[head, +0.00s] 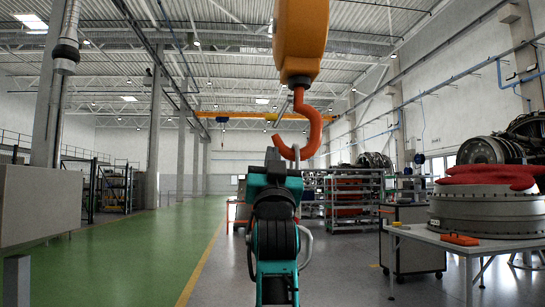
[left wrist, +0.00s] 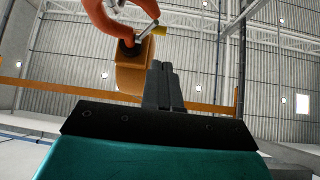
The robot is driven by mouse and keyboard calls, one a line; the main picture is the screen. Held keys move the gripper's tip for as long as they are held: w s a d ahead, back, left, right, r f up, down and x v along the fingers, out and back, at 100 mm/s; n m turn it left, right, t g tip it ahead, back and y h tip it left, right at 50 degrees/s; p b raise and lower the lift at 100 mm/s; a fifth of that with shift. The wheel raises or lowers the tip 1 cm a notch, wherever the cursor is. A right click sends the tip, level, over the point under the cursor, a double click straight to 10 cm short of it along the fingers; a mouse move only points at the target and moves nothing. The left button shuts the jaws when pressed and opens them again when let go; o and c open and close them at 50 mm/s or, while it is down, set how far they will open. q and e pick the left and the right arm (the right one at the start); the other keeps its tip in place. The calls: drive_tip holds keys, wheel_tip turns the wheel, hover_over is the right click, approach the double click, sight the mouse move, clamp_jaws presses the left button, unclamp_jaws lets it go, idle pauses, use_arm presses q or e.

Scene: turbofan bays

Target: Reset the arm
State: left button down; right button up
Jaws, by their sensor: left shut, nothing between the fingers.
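My left arm rises in the middle of the head view, and its gripper (head: 272,157) points up just below and left of a large orange-red crane hook (head: 314,130). The hook hangs from an orange hook block (head: 301,40). In the left wrist view my left gripper's fingers (left wrist: 164,75) are together and empty. The hook (left wrist: 98,18) and the block (left wrist: 132,75) show behind and to the left of them. I cannot tell whether the gripper touches the hook. My right gripper is in neither view.
A dark cart (head: 411,240) and shelves (head: 352,205) stand behind. The green floor (head: 150,245) at left is clear.

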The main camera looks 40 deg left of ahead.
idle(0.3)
